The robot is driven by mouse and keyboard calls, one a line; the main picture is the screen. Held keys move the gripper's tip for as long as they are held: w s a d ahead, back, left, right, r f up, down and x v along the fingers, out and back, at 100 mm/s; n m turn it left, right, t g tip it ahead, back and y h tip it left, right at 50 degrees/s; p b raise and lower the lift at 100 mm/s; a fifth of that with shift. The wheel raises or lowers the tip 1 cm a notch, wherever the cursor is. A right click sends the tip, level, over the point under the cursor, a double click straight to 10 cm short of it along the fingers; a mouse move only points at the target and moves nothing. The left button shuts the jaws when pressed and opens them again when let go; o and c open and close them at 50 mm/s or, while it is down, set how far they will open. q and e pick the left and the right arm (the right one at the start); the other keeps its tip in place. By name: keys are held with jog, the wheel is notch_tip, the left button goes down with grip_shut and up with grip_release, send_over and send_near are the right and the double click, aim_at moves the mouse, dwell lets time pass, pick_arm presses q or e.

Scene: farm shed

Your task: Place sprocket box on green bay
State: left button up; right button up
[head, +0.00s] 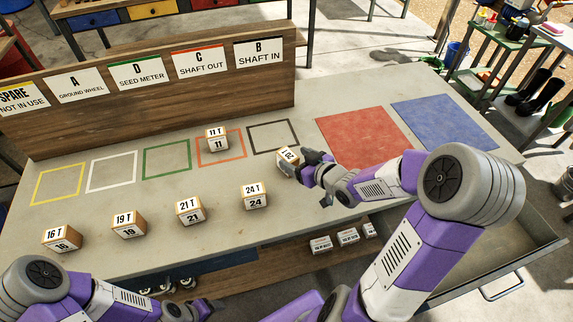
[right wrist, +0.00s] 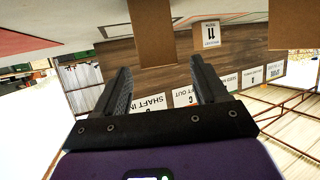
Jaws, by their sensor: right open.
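The green bay (head: 167,160) is an empty green-outlined square on the bench, below the "D SEED METER" card. The small brown sprocket boxes have white number labels: 16 T (head: 62,240), 19 T (head: 129,226), 21 T (head: 190,211) and 24 T (head: 255,197) stand in the front row. A box whose label reads like 20 T (head: 286,158) is at my right gripper (head: 312,168), partly covered by it. In the right wrist view the open gripper (right wrist: 160,75) has a brown box (right wrist: 152,30) beyond and between its fingertips. My left gripper (head: 190,312) is low at the bottom edge, its jaws unclear.
The 11 T box (head: 217,140) stands in the orange bay. Yellow (head: 59,184), white (head: 111,171) and black (head: 272,137) bays are empty. A red mat (head: 363,135) and blue mat (head: 442,122) lie right. The wooden sign board (head: 150,75) rises behind the bays.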

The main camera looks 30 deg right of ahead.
aim_at(284, 154)
jog(key=b+x, duration=0.2)
jog(key=x, duration=0.1)
jog(key=b+x, duration=0.1)
jog(key=x, duration=0.2)
jog(key=shift+f+b, duration=0.35)
jog(key=shift+f, duration=0.05)
jog(key=shift+w+a, duration=0.1)
jog(key=shift+w, duration=0.1)
jog(key=c, duration=1.2)
notch_tip(284, 154, up, 10)
jog(key=p, duration=0.6)
